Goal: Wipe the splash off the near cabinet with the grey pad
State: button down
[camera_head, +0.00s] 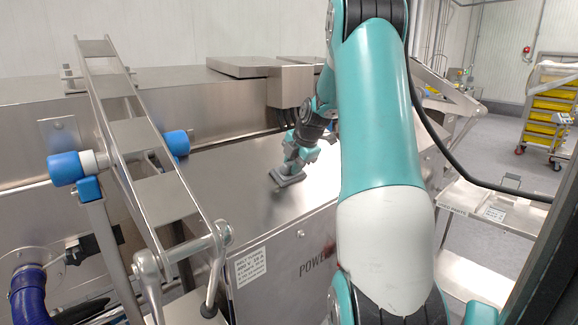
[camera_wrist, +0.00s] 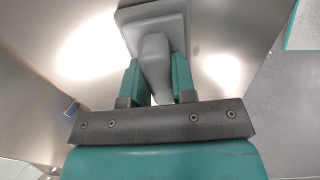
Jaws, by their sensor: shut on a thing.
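My gripper (camera_wrist: 153,80) is shut on the handle of the grey pad (camera_wrist: 158,22), which has a flat rectangular plate. In the head view the pad (camera_head: 287,178) is at the sloping steel top of the near cabinet (camera_head: 232,195), close to its right part. I cannot tell for sure whether the pad touches the surface. My gripper shows above it in the head view (camera_head: 297,158). A few small dark specks (camera_head: 318,192) show on the cabinet to the right of the pad; I cannot tell whether they are the splash.
A slanted metal conveyor frame (camera_head: 135,140) with blue-ended rollers (camera_head: 66,168) stands left over the cabinet. A steel box (camera_head: 290,86) sits behind my gripper. A steel parts table (camera_head: 490,205) and a cart of yellow trays (camera_head: 548,115) are at right.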

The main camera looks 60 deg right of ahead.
aim_at(276, 176)
jog(key=shift+s+d+f, duration=0.1)
jog(key=shift+s+d, duration=0.15)
jog(key=shift+d, duration=0.75)
jog(key=shift+s+d, duration=0.25)
jog(key=shift+d, duration=0.75)
jog(key=shift+s+d+f, duration=0.1)
jog(key=shift+s+d, duration=0.15)
jog(key=shift+d, duration=0.75)
jog(key=shift+r, duration=0.1)
